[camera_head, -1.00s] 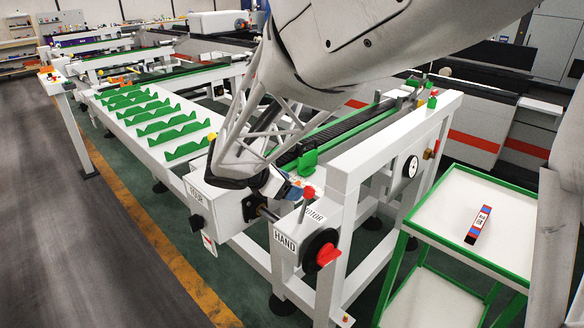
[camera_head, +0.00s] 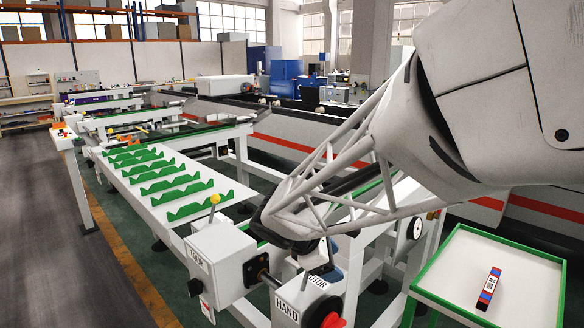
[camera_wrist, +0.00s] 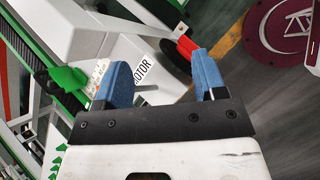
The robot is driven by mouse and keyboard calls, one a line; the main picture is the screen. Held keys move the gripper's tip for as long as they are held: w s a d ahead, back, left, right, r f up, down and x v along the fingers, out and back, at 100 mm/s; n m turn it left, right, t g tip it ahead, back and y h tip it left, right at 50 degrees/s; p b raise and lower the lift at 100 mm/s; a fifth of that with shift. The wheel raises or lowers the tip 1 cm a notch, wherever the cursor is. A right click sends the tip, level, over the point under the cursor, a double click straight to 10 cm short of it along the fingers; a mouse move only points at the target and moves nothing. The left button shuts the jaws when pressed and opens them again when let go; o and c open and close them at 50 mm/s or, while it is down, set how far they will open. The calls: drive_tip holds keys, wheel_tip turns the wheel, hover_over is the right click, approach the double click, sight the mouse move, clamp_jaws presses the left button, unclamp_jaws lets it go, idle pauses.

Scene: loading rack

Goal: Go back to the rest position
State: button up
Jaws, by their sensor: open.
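My gripper shows in the wrist view (camera_wrist: 160,82) with its two blue fingers spread apart and nothing between them. Beyond the fingers are the rack's white housing marked MOTOR (camera_wrist: 140,62) and a red knob (camera_wrist: 186,46). In the head view my arm reaches down from the upper right. Its lattice link ends near the rack's front control boxes (camera_head: 218,260), and the gripper there is mostly hidden behind the link.
The loading rack has a white table (camera_head: 150,211) with several green notched supports (camera_head: 160,185). A green-rimmed white cart (camera_head: 455,268) at the lower right bears a small red and blue labelled item (camera_head: 488,289). The grey floor at left is clear.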

drive_tip(key=s+d+r+m+y, duration=0.1)
drive_tip(key=s+d+m+y, duration=0.2)
drive_tip(key=s+d+m, duration=0.2)
drive_tip(key=s+d+r+m+y, duration=0.1)
drive_tip(key=s+d+m+y, duration=0.3)
drive_tip(key=s+m, duration=0.8)
drive_tip(key=shift+s+d+r+m, duration=0.25)
drive_tip(key=shift+s+d, duration=0.25)
drive_tip(key=shift+s, duration=2.3)
